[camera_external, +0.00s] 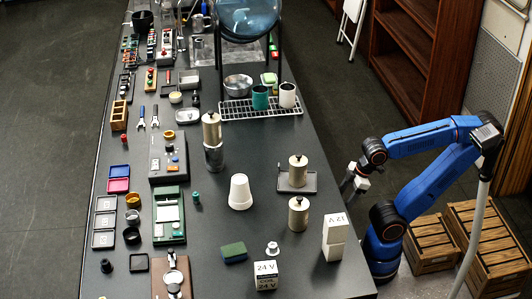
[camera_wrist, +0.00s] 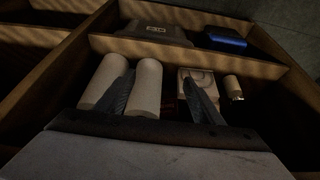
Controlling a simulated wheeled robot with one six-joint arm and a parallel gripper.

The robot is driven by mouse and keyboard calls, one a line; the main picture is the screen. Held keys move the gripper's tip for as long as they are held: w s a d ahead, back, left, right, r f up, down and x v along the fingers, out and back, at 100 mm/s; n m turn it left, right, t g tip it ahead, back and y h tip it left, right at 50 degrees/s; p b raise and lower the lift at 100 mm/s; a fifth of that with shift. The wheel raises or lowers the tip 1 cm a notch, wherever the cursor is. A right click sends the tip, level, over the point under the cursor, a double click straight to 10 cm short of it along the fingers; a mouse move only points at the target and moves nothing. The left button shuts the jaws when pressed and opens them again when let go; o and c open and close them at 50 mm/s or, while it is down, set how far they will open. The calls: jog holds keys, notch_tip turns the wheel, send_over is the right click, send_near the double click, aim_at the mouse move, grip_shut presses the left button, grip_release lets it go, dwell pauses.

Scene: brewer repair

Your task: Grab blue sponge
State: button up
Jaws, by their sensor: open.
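A small sponge-like block (camera_external: 234,252) with a green top and a blue side lies on the dark table near its front edge. My gripper (camera_external: 355,180) is beside the table's right edge, apart from the block and to its upper right. In the wrist view my gripper (camera_wrist: 158,76) is open, its two dark fingers apart. They point into a wooden compartment. A blue block (camera_wrist: 226,38) lies in a farther compartment there, at the upper right; I cannot tell if it is a sponge.
In the wrist view, white cylinders (camera_wrist: 147,88) and a pale box (camera_wrist: 197,80) lie near the fingers, and wooden dividers (camera_wrist: 180,52) separate the compartments. White 12 V (camera_external: 335,235) and 24 V (camera_external: 266,275) boxes and a white cup (camera_external: 240,192) stand on the table.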

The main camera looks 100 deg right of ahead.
notch_tip(320, 180, up, 42)
jog(key=f, duration=0.1)
jog(key=w+a+r, duration=0.2)
jog(key=w, duration=0.4)
jog(key=w+a+r, duration=0.2)
jog(key=w+a, duration=0.1)
jog(key=w, duration=0.4)
jog(key=n, duration=0.2)
send_over(234, 249)
jog(key=s+d, duration=0.1)
jog(key=s, duration=0.6)
jog(key=shift+f, duration=4.25)
jog(key=shift+y, duration=0.4)
jog(key=x, duration=1.7)
jog(key=shift+s+f, duration=0.2)
jog(key=shift+s, duration=0.05)
jog(key=c, duration=1.1)
